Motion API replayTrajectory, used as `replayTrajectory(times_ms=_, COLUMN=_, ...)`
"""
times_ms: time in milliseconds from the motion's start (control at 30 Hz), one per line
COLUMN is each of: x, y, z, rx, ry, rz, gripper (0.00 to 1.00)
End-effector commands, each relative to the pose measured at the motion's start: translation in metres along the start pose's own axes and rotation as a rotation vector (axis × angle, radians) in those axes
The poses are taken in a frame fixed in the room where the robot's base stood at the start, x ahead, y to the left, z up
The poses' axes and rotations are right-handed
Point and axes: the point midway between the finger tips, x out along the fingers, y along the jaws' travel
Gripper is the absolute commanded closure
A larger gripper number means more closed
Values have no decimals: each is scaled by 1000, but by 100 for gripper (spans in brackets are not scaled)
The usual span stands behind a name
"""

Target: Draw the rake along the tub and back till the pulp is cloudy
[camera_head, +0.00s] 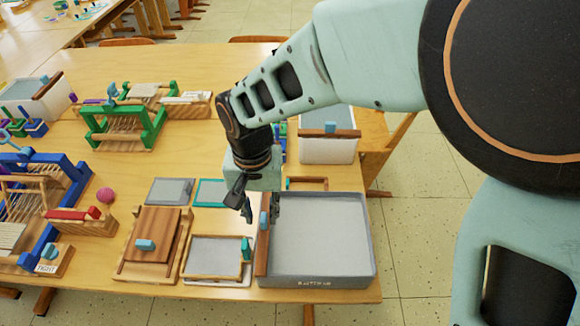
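The grey tub (372,240) stands at the table's front right corner and holds flat, pale grey pulp (320,230). The rake (262,255) is a brown wooden bar with a light blue grip (263,220), lying across the tub's left end. My gripper (261,212) points down over the tub's left edge. Its dark fingers are apart, one on each side of the blue grip in this view. I cannot tell whether they touch the grip or how far down they reach. My wrist and fingers hide the tub's back left corner.
Left of the tub lie a framed screen (216,257) with a green grip and a wooden press board (155,240) with a blue knob. A white tub (328,150) with a wooden bar stands behind. Small looms (122,120) fill the left. Floor lies beyond the table's right edge.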

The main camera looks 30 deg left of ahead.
Motion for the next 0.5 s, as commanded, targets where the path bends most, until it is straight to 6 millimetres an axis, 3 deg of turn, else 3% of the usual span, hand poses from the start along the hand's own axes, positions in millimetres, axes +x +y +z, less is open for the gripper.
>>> replayTrajectory(times_ms=300, x=-67, y=-1, z=-1, rx=-1, ry=6, rz=-5, gripper=72)
replayTrajectory(times_ms=500, x=-98, y=-1, z=0, rx=-1, ry=3, rz=-3, gripper=72)
